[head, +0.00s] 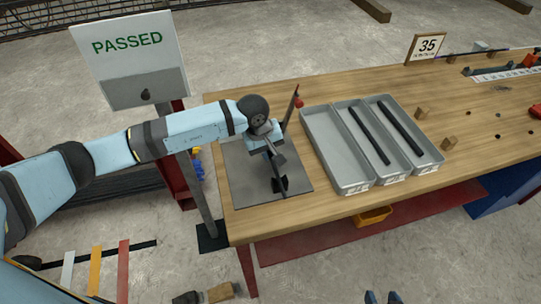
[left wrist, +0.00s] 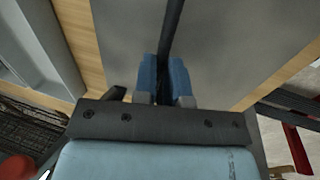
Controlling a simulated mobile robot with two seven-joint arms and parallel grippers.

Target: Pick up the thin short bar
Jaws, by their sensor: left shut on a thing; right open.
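My left gripper (head: 277,160) is over the grey mat on the table and is shut on a thin dark bar (head: 281,182). In the left wrist view the bar (left wrist: 173,28) runs away from between the blue fingers of the left gripper (left wrist: 165,82), above the grey surface. Its far end is cut off there, and part of it is hidden by the gripper in the head view. My right gripper (head: 382,297) shows only as two blue fingertips, apart and empty, at the bottom edge of the head view.
The grey mat (head: 240,172) lies at the table's left end. Three grey trays stand right of it: the left tray (head: 325,150) is empty, the others hold dark bars (head: 370,135) (head: 402,128). A red-tipped post (head: 291,108) stands behind the gripper. Small wooden blocks (head: 421,112) lie further right.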

